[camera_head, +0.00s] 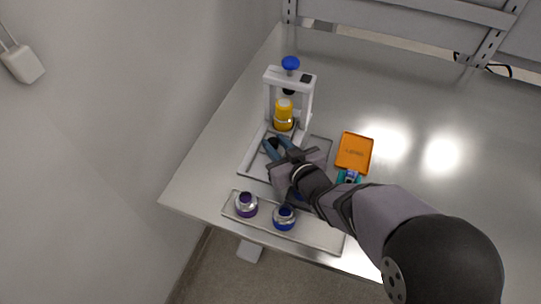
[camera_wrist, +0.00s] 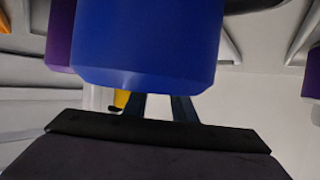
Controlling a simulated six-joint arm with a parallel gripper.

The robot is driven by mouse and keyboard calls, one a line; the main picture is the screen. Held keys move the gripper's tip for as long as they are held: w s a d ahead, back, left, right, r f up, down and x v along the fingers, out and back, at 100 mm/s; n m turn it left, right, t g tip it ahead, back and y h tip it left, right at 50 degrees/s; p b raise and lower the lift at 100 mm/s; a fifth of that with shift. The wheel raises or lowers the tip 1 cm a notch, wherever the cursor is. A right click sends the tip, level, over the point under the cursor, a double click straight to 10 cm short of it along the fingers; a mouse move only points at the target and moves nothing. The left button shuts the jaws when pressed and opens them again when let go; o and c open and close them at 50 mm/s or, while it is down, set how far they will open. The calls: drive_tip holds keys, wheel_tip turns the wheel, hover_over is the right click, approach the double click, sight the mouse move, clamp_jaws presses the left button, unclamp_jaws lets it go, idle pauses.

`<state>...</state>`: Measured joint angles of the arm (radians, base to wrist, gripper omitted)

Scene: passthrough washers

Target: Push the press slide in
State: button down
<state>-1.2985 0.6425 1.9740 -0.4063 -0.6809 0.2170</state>
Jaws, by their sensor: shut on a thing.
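The white press (camera_head: 306,98) stands on a grey tray, with a blue knob (camera_head: 291,63) on top. Under its frame a yellow cylinder (camera_head: 284,108) with a metallic ring at its foot sits on the press slide. My gripper (camera_head: 276,145) reaches in from the front, its fingers just in front of the yellow cylinder. It is shut on the press slide's near part, which the fingers mostly hide. The wrist view shows the dark fingers (camera_wrist: 160,106) and a sliver of the yellow cylinder (camera_wrist: 121,98); a large blue cylinder (camera_wrist: 148,45) hides much of the rest.
A front tray (camera_head: 318,236) holds a purple post (camera_head: 246,199) and a blue post (camera_head: 284,212), each with a metal ring. An orange tray (camera_head: 354,152) lies right of the press. The wall is close on the left; the table's far right is clear.

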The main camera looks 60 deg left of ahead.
drive_tip(key=shift+a, duration=0.1)
drive_tip(key=c, duration=1.5)
unclamp_jaws()
drive_tip(key=shift+o, duration=0.2)
drive_tip(key=shift+b+v, duration=0.85)
drive_tip(key=shift+v, duration=2.85)
